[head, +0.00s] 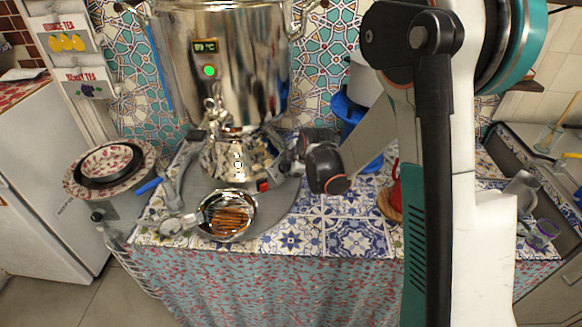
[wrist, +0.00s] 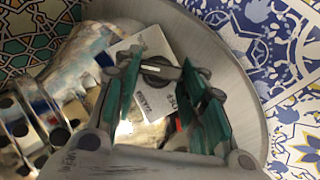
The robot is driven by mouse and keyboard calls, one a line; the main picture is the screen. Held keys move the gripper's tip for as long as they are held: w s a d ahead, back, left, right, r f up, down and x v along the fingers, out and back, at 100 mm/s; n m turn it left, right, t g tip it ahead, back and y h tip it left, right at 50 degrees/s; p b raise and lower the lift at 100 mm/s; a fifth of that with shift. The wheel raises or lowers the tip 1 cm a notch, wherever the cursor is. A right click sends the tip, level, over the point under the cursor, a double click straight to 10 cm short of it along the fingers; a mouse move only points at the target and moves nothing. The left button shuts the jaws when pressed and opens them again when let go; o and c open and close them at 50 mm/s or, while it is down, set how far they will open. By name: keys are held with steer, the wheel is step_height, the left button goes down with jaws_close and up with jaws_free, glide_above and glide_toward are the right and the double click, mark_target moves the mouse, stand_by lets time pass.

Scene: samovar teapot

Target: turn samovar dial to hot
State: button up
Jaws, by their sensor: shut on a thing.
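The silver samovar (head: 235,60) stands at the back of the counter with a lit display and a green light on its front. In the wrist view the dial (wrist: 160,70) is a dark round knob with a grey bar across it. It sits on a white label plate (wrist: 148,45) with small lettering, too blurred to read surely. My gripper (wrist: 158,66) has its green fingers on either side of the dial and is shut on it. In the head view my gripper (head: 284,164) is at the right of the samovar's lower part, and the dial is hidden.
A metal bowl of brown sticks (head: 228,215) stands in front on the grey round tray (head: 285,212). Stacked bowls (head: 108,165) stand at the left. A blue container (head: 350,112) is behind my arm. Patterned tiles at the front right of the tray are clear.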

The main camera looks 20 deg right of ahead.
steer(key=shift+f+n+t+b, duration=0.1)
steer(key=shift+n+t+b, duration=0.25)
steer(key=shift+n, duration=0.35)
steer(key=shift+s, duration=0.1)
steer(key=o, duration=1.1)
steer(key=shift+c, duration=0.2)
steer(key=v, duration=1.2)
